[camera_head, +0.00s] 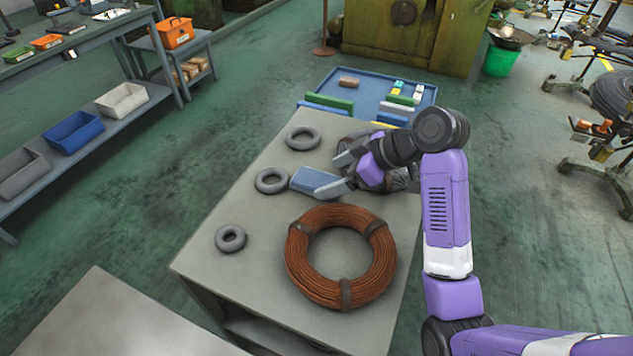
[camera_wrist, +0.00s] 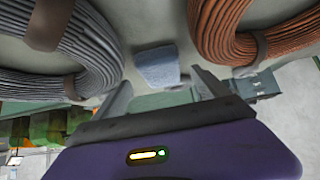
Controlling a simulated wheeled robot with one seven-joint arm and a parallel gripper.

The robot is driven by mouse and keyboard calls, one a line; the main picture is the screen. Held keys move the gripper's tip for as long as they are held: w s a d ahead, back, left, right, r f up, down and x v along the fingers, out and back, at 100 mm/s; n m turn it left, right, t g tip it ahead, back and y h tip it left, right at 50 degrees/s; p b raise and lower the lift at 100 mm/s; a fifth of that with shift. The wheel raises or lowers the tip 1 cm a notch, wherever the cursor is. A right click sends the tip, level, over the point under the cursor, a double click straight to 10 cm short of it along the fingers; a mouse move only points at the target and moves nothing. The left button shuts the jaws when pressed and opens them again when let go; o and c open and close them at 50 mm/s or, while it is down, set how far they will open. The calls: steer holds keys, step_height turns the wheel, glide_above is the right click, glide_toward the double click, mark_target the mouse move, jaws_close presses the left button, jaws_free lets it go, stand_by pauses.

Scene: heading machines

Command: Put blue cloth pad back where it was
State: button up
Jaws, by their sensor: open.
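The blue cloth pad (camera_head: 315,181) lies on the grey table top (camera_head: 270,215), between the small grey rings and my gripper. In the wrist view the pad (camera_wrist: 157,66) shows just beyond the gap between my fingers. My gripper (camera_head: 337,174) is open, low over the table at the pad's right end; its fingers also show in the wrist view (camera_wrist: 161,90). I cannot tell whether a finger touches the pad.
A copper wire coil (camera_head: 310,285) lies in front of my gripper. A grey wire coil (camera_wrist: 75,60) lies on its other side. Three small grey rings (camera_head: 271,181) lie along the left. A blue tray (camera_head: 370,88) with colored blocks stands behind the table.

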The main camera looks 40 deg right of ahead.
mark_target(321, 181)
steer(key=shift+x, duration=1.75)
steer(key=shift+a, duration=0.1)
steer(key=c, duration=1.6)
steer(key=shift+r, duration=0.15)
